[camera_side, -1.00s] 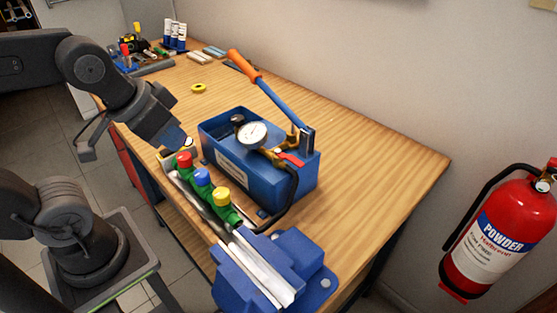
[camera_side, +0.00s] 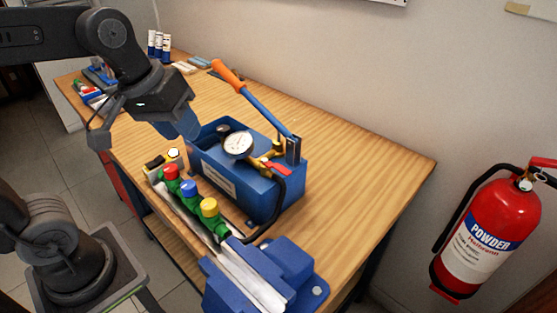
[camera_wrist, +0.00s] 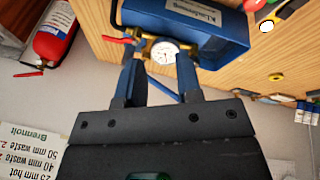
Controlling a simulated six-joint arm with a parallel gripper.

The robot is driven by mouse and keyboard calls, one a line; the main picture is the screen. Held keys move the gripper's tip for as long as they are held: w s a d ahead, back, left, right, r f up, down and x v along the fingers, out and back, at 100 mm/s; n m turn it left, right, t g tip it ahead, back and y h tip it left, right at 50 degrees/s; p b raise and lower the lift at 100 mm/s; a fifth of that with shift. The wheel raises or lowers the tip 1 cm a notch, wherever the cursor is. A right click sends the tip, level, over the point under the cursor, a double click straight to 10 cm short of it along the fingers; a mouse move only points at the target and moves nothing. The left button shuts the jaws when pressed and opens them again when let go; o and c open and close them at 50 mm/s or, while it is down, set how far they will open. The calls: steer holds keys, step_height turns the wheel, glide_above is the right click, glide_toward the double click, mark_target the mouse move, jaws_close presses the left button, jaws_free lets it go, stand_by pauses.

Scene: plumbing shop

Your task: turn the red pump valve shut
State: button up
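The blue test pump (camera_side: 245,190) stands on the bench with a round dial gauge (camera_side: 238,145) on top. The red pump valve (camera_side: 278,168) is a small red lever on the brass fitting right of the gauge; in the wrist view it shows as a red handle (camera_wrist: 117,40) left of the gauge (camera_wrist: 165,52). My gripper (camera_side: 188,128) is over the far left end of the pump, apart from the valve. In the wrist view, my gripper's two blue fingers (camera_wrist: 158,72) are spread with nothing held between them. The gauge shows beyond their gap.
The pump's blue lever with orange grip (camera_side: 228,74) slants up behind the gauge. A green manifold with red, blue and yellow caps (camera_side: 190,190) stands in front, near a blue vise (camera_side: 285,268). A fire extinguisher (camera_side: 485,235) is at right. The bench's right part is clear.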

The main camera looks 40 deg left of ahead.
steer(key=shift+o, duration=0.6)
steer(key=w+d+r+n+g+h, duration=0.1)
steer(key=w+r+n, duration=0.1)
steer(key=w+n, duration=0.3)
steer(key=shift+w+d+n+g, duration=0.3)
steer(key=shift+w+g, duration=0.1)
steer(key=shift+w, duration=0.1)
steer(key=n+g+h, duration=0.2)
steer(key=n, duration=0.5)
glide_toward(281, 168)
steer(key=shift+n, duration=0.3)
steer(key=x, duration=0.8)
steer(key=shift+f, duration=0.2)
jaws_close()
